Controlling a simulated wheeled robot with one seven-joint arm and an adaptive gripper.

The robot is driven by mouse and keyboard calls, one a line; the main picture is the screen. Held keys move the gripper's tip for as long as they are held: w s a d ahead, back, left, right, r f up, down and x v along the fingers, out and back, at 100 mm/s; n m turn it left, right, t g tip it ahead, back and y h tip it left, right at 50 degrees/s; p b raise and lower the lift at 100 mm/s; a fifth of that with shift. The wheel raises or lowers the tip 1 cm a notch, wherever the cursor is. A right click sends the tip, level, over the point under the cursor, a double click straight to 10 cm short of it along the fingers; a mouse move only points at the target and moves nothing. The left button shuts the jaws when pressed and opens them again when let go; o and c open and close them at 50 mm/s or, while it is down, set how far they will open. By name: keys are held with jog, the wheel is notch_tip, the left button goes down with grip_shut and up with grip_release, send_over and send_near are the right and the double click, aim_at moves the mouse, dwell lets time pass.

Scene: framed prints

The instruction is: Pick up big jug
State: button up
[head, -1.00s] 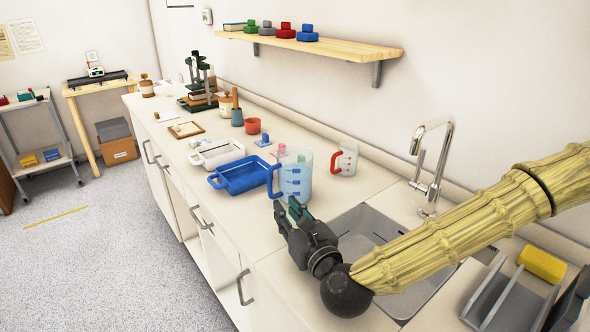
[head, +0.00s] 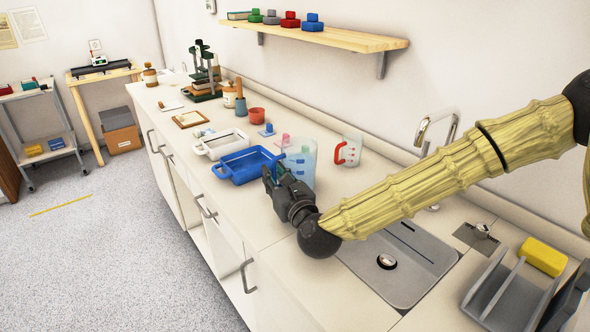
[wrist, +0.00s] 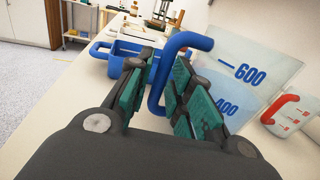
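The big jug (head: 303,160) is clear, with blue markings, and stands upright on the counter left of the sink. My gripper (head: 270,172) is at the jug's near side, by the handle. In the wrist view my gripper (wrist: 160,75) is open, its green pads apart on either side of the handle's upright bar. I cannot tell whether a pad touches it. My gripper hides the handle in the head view.
A smaller jug with a red handle (head: 350,150) stands right of the big jug. A blue tray (head: 247,166) and white tray (head: 220,145) lie left and behind. The sink (head: 405,262) is at the right, under my arm. A tap (head: 437,130) stands behind it.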

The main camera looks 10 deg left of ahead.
aim_at(274, 164)
jog(key=shift+w+a, duration=0.15)
jog(key=shift+w, duration=0.1)
jog(key=shift+c, duration=0.3)
grip_shut()
jog(key=shift+r, duration=0.25)
jog(key=shift+r, duration=1.4)
jog(key=shift+s+r, duration=0.15)
jog(key=shift+r, duration=0.05)
jog(key=s+r, duration=0.1)
jog(key=s, duration=1.4)
jog(key=shift+s+a+r, duration=0.15)
jog(key=shift+s+r, duration=0.05)
jog(key=shift+s, duration=0.05)
